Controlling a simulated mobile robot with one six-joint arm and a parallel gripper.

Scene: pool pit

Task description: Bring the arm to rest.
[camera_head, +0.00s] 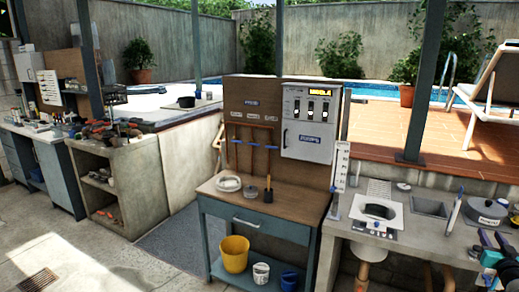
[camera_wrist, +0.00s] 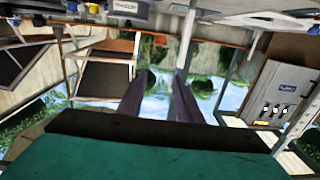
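My gripper (camera_wrist: 158,92) shows in the wrist view as two dark fingers standing apart, with nothing between them. A black edge and a teal surface fill the bottom of that view. The wrist view looks upside down, with sky, plants and posts behind the fingers. The fingers touch nothing that I can see. In the head view I cannot make out my gripper clearly; teal and blue parts at the lower right edge may be my arm, but I cannot tell.
A workbench (camera_head: 283,222) with a brown backboard and a grey control box (camera_head: 308,122) stands in the middle. A yellow bucket (camera_head: 235,253) sits on its lower shelf. A stone counter (camera_head: 415,232) is at right, holding a pot (camera_head: 484,211). Paved floor (camera_head: 75,255) is clear at lower left.

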